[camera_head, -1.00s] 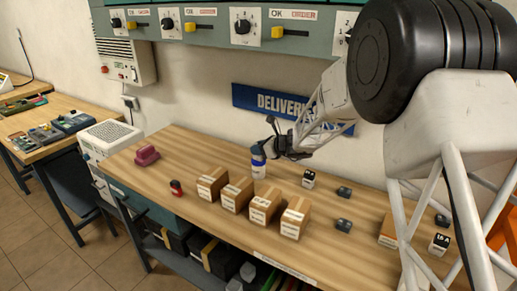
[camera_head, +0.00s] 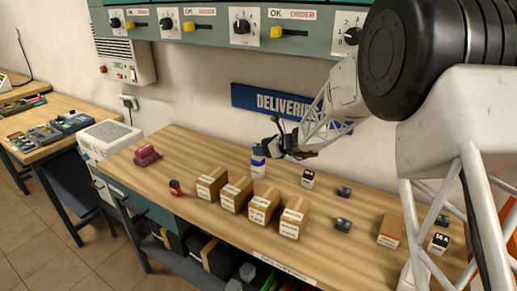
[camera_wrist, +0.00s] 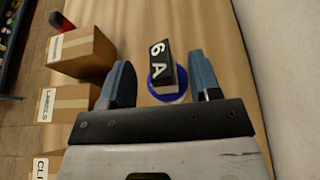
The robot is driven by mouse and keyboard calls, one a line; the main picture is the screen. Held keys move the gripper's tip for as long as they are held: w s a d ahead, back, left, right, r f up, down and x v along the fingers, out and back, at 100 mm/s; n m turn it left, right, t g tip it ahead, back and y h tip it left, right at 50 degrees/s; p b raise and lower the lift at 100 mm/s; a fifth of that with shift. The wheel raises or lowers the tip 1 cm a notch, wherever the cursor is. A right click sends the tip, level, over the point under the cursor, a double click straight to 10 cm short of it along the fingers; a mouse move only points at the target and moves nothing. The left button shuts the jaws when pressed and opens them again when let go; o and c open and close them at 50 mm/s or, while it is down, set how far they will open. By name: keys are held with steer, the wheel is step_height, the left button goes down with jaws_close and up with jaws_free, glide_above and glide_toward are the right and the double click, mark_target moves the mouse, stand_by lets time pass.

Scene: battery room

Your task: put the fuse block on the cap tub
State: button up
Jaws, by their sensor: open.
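The fuse block (camera_wrist: 161,66), black with a white "6 A" label, rests on the blue lid of the cap tub (camera_wrist: 172,96) in the wrist view. In the head view the cap tub (camera_head: 258,168) stands at the back of the bench, with the dark block (camera_head: 258,150) at its top. My gripper (camera_wrist: 160,62) is open, with one blue-grey finger on each side of the block and gaps between. In the head view my gripper (camera_head: 276,142) is beside and slightly above the block, partly overlapping it.
Several cardboard boxes (camera_head: 264,208) stand in a row in front of the tub. Another labelled black block (camera_head: 308,179) and small dark pieces (camera_head: 343,225) lie to the right. The wall is close behind.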

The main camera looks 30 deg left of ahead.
steer(key=v, duration=0.9)
steer(key=shift+d, duration=0.35)
steer(key=shift+r, duration=0.1)
steer(key=shift+r, duration=0.1)
steer(key=s+d+r+n+h, duration=0.25)
steer(key=s+d+r, duration=0.2)
steer(key=d, duration=0.45)
steer(key=s+d+r+n+h, duration=0.1)
steer(key=s+d+r+n, duration=0.2)
steer(key=s+d, duration=0.35)
steer(key=s+d+r+n+h, duration=0.2)
steer(key=s+d+r+n, duration=0.15)
steer(key=d, duration=0.75)
steer(key=s+d+f+n+t+h, duration=0.1)
steer(key=s+d+n+h, duration=0.7)
steer(key=s+d, duration=1.9)
steer(key=shift+s+d+f+n+t, duration=0.2)
steer(key=shift+d+n+t, duration=0.2)
steer(key=shift+t, duration=0.4)
